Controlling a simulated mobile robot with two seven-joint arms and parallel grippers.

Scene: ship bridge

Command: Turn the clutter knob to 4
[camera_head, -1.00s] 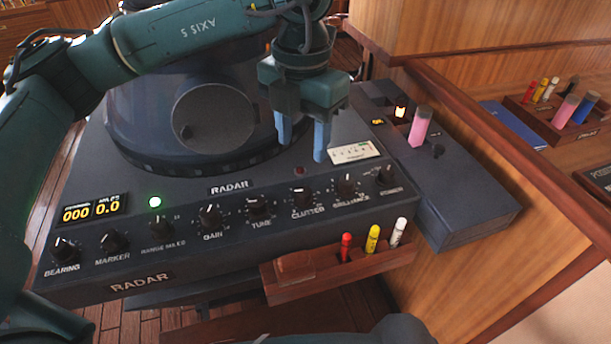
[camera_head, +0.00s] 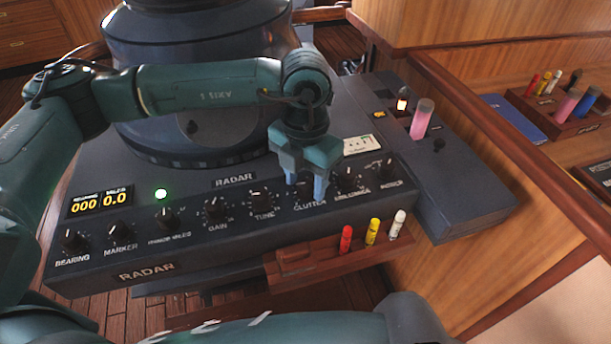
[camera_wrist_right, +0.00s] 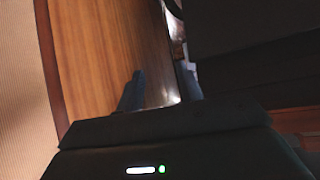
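The clutter knob (camera_head: 305,189) is a small dark knob on the sloping front of the radar console, above the label CLUTTER. It is partly hidden by my left gripper (camera_head: 305,186), whose blue fingers point down, one on each side of it. The fingers are apart, and a gap seems to remain between them and the knob. The knob's pointer and most of its scale are hidden, so its setting cannot be read. My right gripper (camera_wrist_right: 158,88) shows in the right wrist view with its fingers apart and nothing between them.
The tune knob (camera_head: 262,196) and brilliance knob (camera_head: 348,174) flank the clutter knob closely. Below is a wooden tray (camera_head: 320,258) with red, yellow and white markers.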

